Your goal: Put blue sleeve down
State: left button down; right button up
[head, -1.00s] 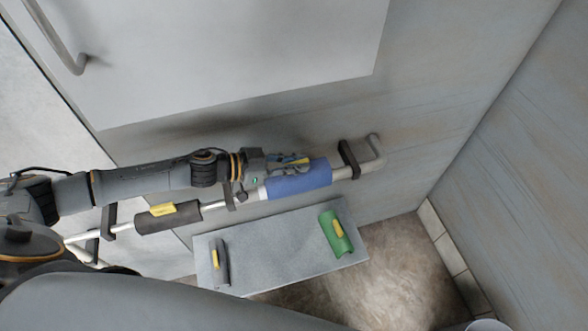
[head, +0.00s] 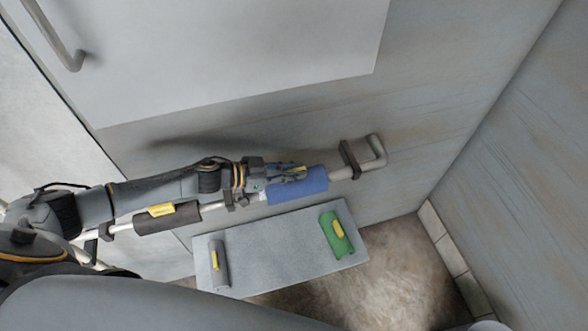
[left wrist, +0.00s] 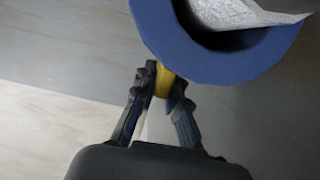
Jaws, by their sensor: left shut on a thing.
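The blue sleeve (head: 298,187) is around the pale pipe, toward its right part, left of a dark bracket. My left gripper (head: 300,171) is at the sleeve's upper side, shut on its yellow tab. In the left wrist view the blue sleeve (left wrist: 170,45) shows end-on as a thick ring, with a light grey shape inside its opening. There the left gripper's fingers (left wrist: 162,88) close on the yellow tab (left wrist: 164,80) below the ring. My right gripper is not in view.
A dark grey sleeve (head: 168,219) with a yellow tab is on the pipe (head: 343,174) further left. A grey shelf (head: 280,245) below holds a grey sleeve (head: 219,264) and a green sleeve (head: 336,234). The shelf's middle is clear. A dark bracket (head: 349,160) holds the pipe.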

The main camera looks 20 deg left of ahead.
pick_arm(q)
jog(key=shift+f, duration=0.35)
jog(key=c, duration=1.4)
grip_release()
jog(key=shift+r, duration=0.15)
jog(key=shift+r, duration=0.35)
jog(key=p+v, duration=0.4)
jog(key=v, duration=0.8)
jog(key=shift+r, duration=0.2)
